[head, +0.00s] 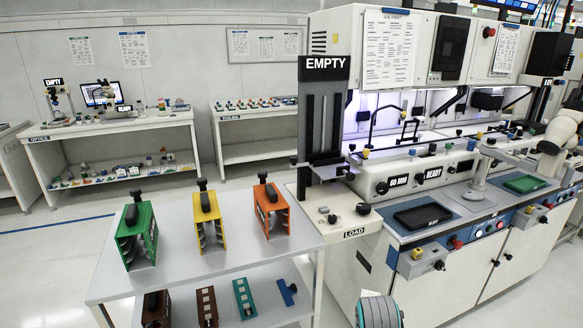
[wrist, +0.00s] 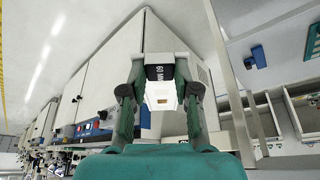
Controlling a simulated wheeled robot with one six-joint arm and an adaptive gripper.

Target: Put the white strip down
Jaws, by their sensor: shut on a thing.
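In the wrist view my gripper (wrist: 160,88) is shut, its two green fingers either side of a small white piece (wrist: 160,101). The piece has a small amber mark and a black part with white lettering at its far end. I take it to be the white strip, though only its near end shows clearly. It is held off any surface that I can make out. The gripper and the piece do not show in the head view.
In the head view a pale table (head: 180,275) carries green (head: 137,232), yellow (head: 208,220) and orange (head: 271,207) racks. Its lower shelf holds several strips and a blue piece (head: 287,292). The bonder with LOAD (head: 354,233) stands right; a black tray (head: 423,216) lies on its counter.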

